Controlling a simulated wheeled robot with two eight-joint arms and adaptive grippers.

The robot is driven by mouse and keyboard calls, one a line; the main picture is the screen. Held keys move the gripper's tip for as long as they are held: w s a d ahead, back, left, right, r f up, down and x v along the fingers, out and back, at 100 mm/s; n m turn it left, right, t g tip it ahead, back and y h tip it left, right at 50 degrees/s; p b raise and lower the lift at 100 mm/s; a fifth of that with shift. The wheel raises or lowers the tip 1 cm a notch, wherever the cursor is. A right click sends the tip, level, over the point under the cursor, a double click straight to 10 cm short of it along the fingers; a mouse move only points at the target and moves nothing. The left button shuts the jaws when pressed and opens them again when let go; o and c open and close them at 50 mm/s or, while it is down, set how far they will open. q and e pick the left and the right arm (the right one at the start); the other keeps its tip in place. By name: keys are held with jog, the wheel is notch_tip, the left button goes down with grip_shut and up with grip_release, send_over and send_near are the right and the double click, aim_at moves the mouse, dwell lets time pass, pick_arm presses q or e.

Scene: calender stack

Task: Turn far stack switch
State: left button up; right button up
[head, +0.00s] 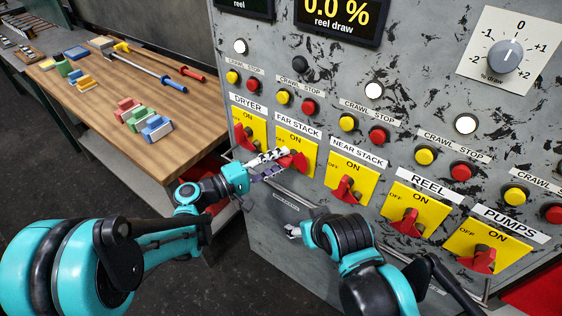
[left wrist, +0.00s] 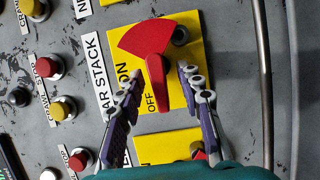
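The far stack switch is a red lever on a yellow plate (head: 308,148) under the FAR STACK label (head: 297,127) in the head view. In the left wrist view its red handle (left wrist: 156,65) has a wide fan end at the top and a narrow end beside the word OFF. My left gripper (head: 283,158) is at this switch and covers part of it. In the left wrist view the open fingers (left wrist: 160,80) stand on either side of the narrow handle, with visible gaps. My right gripper (head: 292,230) is below the switches, mostly hidden by its own wrist.
The near stack switch (head: 345,187) and the DRYER switch (head: 243,138) flank the far stack one. Yellow and red buttons sit above. A metal rail (left wrist: 267,90) runs along the panel below the switches. A wooden table (head: 105,100) with tools stands left.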

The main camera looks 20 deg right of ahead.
pick_arm(q)
jog(key=shift+w+d, duration=0.1)
jog(key=shift+d, duration=0.35)
grip_shut()
